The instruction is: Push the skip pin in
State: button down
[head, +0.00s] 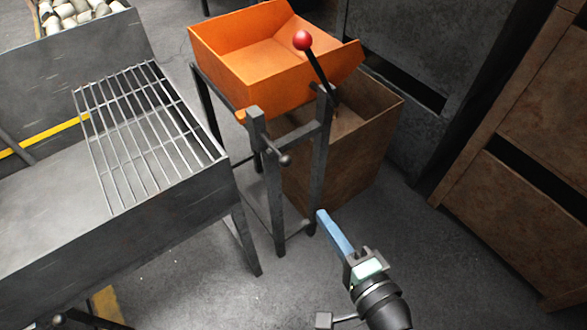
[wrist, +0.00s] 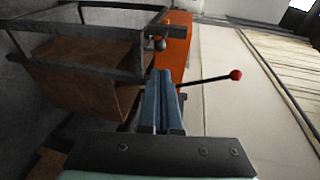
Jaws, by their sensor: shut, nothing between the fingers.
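The skip is an orange open tray (head: 255,62) held on a dark steel stand (head: 320,150). The skip pin (head: 284,159) is a short dark rod with a round knob, sticking out of the stand's front post below the tray. In the wrist view the pin's knob (wrist: 159,44) shows just beyond my fingertips, with a visible gap. My gripper (head: 321,213) has long blue fingers that are together and empty. It is below and right of the pin in the head view. The fingers also show in the wrist view (wrist: 160,74), pointing toward the stand. How deep the pin sits is hidden.
A lever with a red ball (head: 303,40) rises beside the tray. A brown bin (head: 365,135) stands under and behind the stand. A steel table with a wire rack (head: 150,140) is at left. Rusty cabinets (head: 530,180) stand at right. The floor (head: 440,270) between is clear.

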aim_at(280, 162)
jog(key=x, duration=1.4)
jog(key=shift+f, duration=0.1)
jog(key=w+a, duration=0.2)
jog(key=w, duration=0.1)
jog(key=shift+w+a, duration=0.15)
jog(key=shift+a, duration=0.1)
jog(key=shift+w+a, duration=0.1)
jog(key=shift+r, duration=0.25)
